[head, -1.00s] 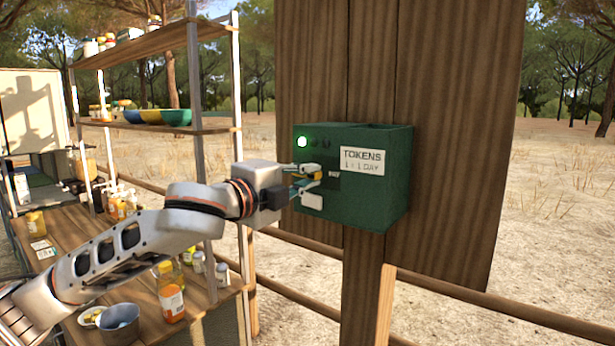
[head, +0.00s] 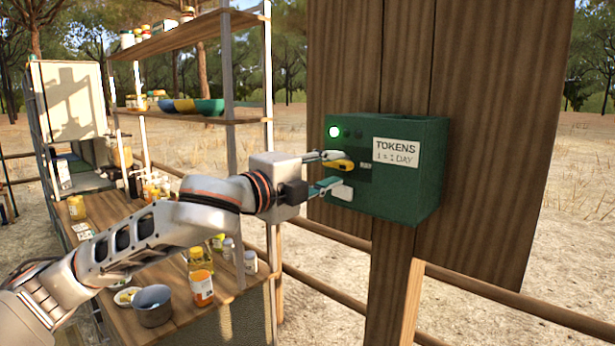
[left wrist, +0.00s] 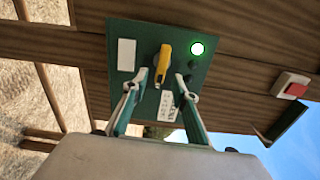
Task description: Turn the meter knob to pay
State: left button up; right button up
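The green meter box (head: 410,195) is fixed to a wooden board and carries a white label reading TOKENS. Its yellow knob (head: 343,165) sits on the front face, below a lit green light (head: 334,132). My left gripper (head: 337,170) is at that face with its fingers apart, one above and one below the knob. In the left wrist view the yellow knob (left wrist: 163,62) stands out just beyond the open fingertips (left wrist: 157,82), nearer the right finger. I see no clear contact. The right gripper is out of view.
A white plate (left wrist: 126,54) is on the box face beside the knob. A red button on a white mount (left wrist: 293,87) is off to the right in the wrist view. A shelf unit with a wooden counter (head: 110,210) holding jars and a grey pot (head: 153,305) stands at left.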

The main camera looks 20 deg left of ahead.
pick_arm(q)
jog(key=v, duration=0.9)
jog(key=w+d+f+n+g, duration=0.1)
jog(key=w+d+f+n, duration=0.15)
jog(key=f, duration=0.65)
jog(key=w+d+f+n+g+h, duration=0.1)
jog(key=f+n, duration=0.2)
jog(key=f, duration=0.5)
jog(key=w+d+f+n, duration=0.1)
jog(key=w+f+n, duration=0.1)
jog(key=f, duration=0.7)
jog(key=s+a+f+n+g+y, duration=0.1)
jog(key=s+f+n, duration=0.2)
jog(key=f, duration=0.6)
jog(key=s+f+n+g+y, duration=0.1)
jog(key=s+f+n, duration=0.15)
jog(key=f, duration=0.75)
jog(key=s+a+f+n+g+y, duration=0.2)
jog(key=s+f+n, duration=0.3)
jog(key=s+f, duration=1.5)
notch_tip(320, 180, down, 3)
jog(key=shift+s+a+r+n+g+y, duration=0.1)
jog(key=shift+s+a+n+g+y, duration=0.15)
jog(key=shift+a+y, duration=0.35)
